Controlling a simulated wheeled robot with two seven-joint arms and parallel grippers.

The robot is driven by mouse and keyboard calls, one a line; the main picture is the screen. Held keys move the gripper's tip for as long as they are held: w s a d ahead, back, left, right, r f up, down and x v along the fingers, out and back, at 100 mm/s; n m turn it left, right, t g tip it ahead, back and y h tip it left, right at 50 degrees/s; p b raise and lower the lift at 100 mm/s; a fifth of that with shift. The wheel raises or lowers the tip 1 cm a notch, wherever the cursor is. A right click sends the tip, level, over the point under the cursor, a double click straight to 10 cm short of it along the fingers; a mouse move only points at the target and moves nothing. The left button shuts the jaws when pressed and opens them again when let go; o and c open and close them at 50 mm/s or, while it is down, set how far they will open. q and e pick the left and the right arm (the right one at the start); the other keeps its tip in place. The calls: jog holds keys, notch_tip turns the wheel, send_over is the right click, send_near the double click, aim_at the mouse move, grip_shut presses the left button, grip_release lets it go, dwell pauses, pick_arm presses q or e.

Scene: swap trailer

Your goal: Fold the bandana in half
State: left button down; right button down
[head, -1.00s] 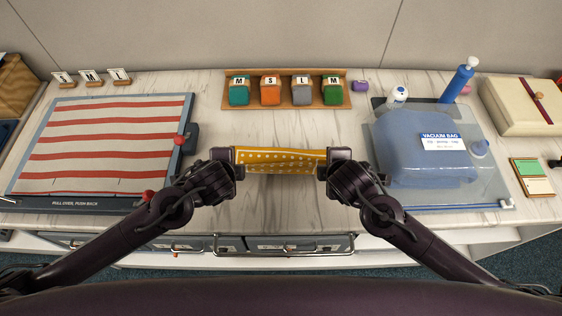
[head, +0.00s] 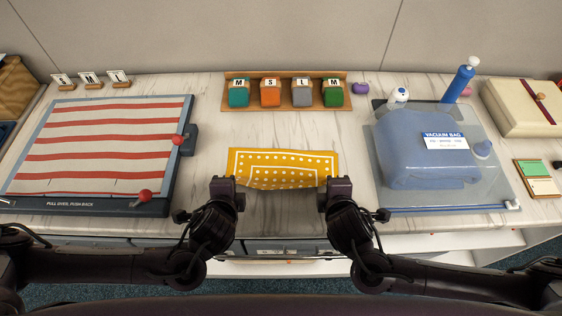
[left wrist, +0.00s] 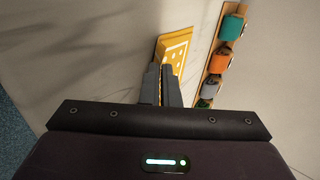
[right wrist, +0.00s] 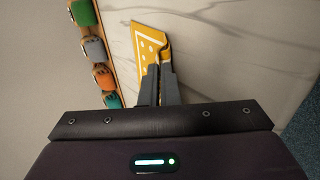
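The bandana (head: 283,160) is yellow-orange with white dots and a white line border. In the head view it lies spread at the middle of the counter, its near edge sagging between my grippers. My left gripper (head: 233,182) is shut on its near left corner; the cloth also shows past the fingers in the left wrist view (left wrist: 175,50). My right gripper (head: 330,182) is shut on its near right corner; the cloth shows between and beyond the fingertips in the right wrist view (right wrist: 150,45). The grippers partly hide both corners.
A striped-cloth board (head: 100,150) with red knobs is at left. A wooden rack (head: 286,105) of rolled coloured pieces stands behind. Bare counter lies around the bandana.

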pick_arm(q)
jog(key=shift+s+f, duration=0.15)
pick_arm(e)
jog(key=shift+s+f, duration=0.15)
jog(key=shift+s, duration=0.05)
pick_arm(q)
jog(key=shift+a, duration=0.1)
jog(key=c, duration=2.1)
grip_release()
jog(key=shift+c, duration=0.2)
pick_arm(e)
jog(key=c, duration=2.1)
grip_release()
jog(key=shift+c, duration=0.2)
pick_arm(q)
jog(key=o, duration=0.8)
pick_arm(e)
jog(key=o, duration=0.8)
